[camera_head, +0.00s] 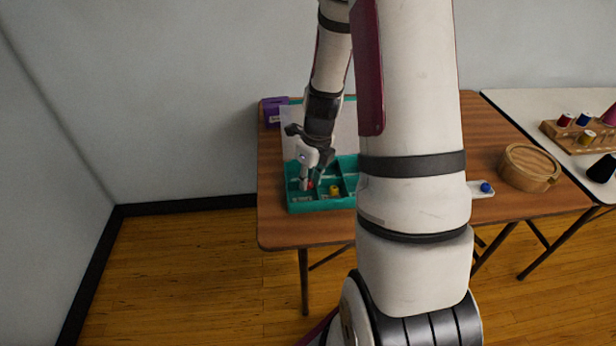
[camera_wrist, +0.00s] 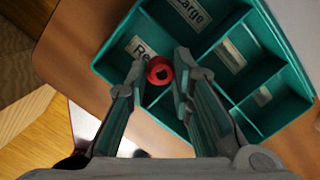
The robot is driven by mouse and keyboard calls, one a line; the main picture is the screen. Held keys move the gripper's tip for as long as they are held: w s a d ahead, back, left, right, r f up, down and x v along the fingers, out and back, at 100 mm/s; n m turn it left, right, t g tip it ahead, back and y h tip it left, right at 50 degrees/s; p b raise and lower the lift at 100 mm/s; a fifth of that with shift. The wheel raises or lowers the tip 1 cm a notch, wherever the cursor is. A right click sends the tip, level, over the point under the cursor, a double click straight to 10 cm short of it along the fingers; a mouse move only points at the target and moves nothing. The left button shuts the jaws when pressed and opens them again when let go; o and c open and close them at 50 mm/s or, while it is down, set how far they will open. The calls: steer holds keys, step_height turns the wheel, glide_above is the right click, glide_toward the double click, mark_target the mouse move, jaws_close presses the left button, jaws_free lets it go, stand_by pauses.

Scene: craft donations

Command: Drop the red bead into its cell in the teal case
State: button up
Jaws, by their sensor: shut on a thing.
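The teal case (camera_head: 322,204) lies open on the wooden table, its lid raised at the back; its divided cells also show in the wrist view (camera_wrist: 186,130). My gripper (camera_head: 310,178) is low over the case's left part. The bead appears over a cell with a partly hidden label starting "Re" (camera_wrist: 140,47). A cell beside it has a label ending "arge" (camera_wrist: 190,12). The bead's height above the cell floor is hard to tell.
A yellow bead (camera_head: 334,190) sits in a cell of the case. A blue bead (camera_head: 486,187) lies on a small white holder right of my arm, near a round wooden box (camera_head: 530,167). A purple box (camera_head: 275,104) stands at the back left. My arm hides the table's middle.

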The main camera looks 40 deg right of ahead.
steer(key=o, duration=1)
step_height(320, 180, up, 12)
steer(key=s, duration=0.1)
steer(key=shift+s+d, duration=0.15)
steer(key=shift+s, duration=0.25)
steer(key=shift+f, duration=0.1)
